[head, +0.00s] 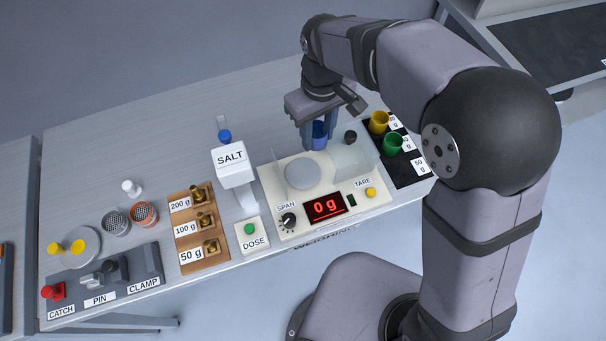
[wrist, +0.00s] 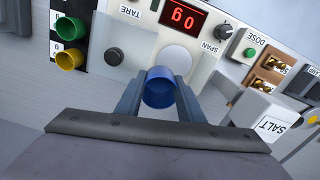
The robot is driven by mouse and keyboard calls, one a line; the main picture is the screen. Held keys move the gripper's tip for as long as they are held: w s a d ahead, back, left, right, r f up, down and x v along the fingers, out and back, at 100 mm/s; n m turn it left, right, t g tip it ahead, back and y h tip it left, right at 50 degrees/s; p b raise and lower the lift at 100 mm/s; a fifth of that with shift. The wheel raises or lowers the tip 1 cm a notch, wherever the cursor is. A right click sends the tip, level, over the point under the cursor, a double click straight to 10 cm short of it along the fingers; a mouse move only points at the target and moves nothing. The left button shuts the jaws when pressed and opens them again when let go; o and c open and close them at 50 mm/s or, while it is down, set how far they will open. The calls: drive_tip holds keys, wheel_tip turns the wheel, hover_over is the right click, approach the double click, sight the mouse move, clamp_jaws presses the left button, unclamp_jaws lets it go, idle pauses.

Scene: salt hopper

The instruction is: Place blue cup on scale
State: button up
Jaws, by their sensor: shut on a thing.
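The blue cup (wrist: 159,90) is between the two fingers of my gripper (wrist: 158,98), which is shut on it. In the head view the cup (head: 319,130) shows between the fingers of my gripper (head: 320,138), at the back edge of the scale, behind the pan. The scale (head: 283,216) is a cream box with a round grey pan (head: 303,173), which is empty. Its red display (head: 325,207) reads 0 g. In the wrist view the pan (wrist: 175,59) lies just beyond the cup. The cup's exact height above the surface is hard to tell.
A clear shield (head: 355,158) and a black knob (head: 350,137) stand on the scale's right side. A black mat (head: 408,172) holds yellow (head: 379,122) and green (head: 393,143) cups. The white salt hopper (head: 231,163) stands left of the pan; brass weights (head: 203,220) sit further left.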

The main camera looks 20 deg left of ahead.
sight(304, 174)
drive_tip(key=shift+n, duration=0.3)
drive_tip(key=shift+s+a+f+p, duration=0.3)
drive_tip(key=shift+s+f, duration=0.2)
drive_tip(key=shift+f, duration=1.3)
drive_tip(key=shift+s+a+f+p, duration=0.3)
drive_tip(key=shift+s+f, duration=0.25)
drive_tip(key=shift+f, duration=1.2)
drive_tip(key=shift+s+a+f+p, duration=0.3)
drive_tip(key=shift+s+f, duration=0.2)
drive_tip(key=shift+f, duration=1.3)
drive_tip(key=shift+f, duration=0.1)
drive_tip(key=shift+f, duration=0.15)
drive_tip(key=o, duration=1.1)
wheel_tip(304, 174, up, 12)
drive_tip(key=b, duration=0.2)
drive_tip(key=shift+r, duration=0.25)
drive_tip(key=shift+d, duration=0.1)
